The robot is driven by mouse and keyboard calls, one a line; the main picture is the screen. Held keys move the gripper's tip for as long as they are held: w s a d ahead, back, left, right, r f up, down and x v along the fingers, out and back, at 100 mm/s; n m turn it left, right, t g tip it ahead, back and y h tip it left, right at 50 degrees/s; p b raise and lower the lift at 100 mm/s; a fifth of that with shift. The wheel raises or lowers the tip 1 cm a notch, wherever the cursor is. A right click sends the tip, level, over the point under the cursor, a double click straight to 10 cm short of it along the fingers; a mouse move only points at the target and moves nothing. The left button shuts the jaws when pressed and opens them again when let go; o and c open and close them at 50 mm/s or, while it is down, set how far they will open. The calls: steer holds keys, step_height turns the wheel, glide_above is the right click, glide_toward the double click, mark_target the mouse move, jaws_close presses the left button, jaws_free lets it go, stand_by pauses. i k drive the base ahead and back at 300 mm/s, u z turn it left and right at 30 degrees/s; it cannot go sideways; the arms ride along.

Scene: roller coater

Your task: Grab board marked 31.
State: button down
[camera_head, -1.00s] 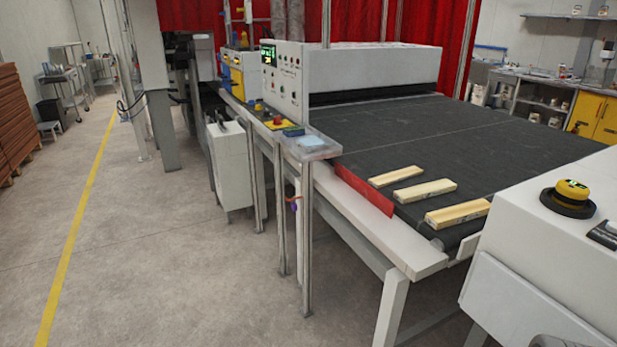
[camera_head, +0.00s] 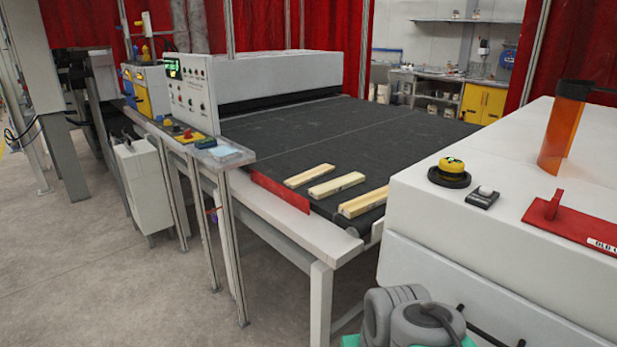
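Three pale wooden boards lie apart in a slanting row on the near end of the dark conveyor belt (camera_head: 400,130). The far board (camera_head: 310,175) is at the left, the middle board (camera_head: 336,185) is beside it, and the near board (camera_head: 363,202) is partly hidden by the white cabinet. Small dark marks show on the boards' near edges, but no number is legible, so I cannot tell which is 31. My gripper is not in view.
A red guard (camera_head: 279,192) edges the belt beside the boards. The white cabinet (camera_head: 470,215) at right carries a yellow-black button (camera_head: 452,166), an orange tube (camera_head: 564,135) and a red plate (camera_head: 580,226). Grey rounded shapes (camera_head: 410,315) sit low in front. Floor at left is clear.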

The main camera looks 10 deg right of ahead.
mark_target(293, 183)
steer(key=u, duration=0.55)
steer(key=i, duration=0.9)
steer(key=u, duration=0.6)
steer(key=i, duration=1.9)
steer(key=z, duration=0.25)
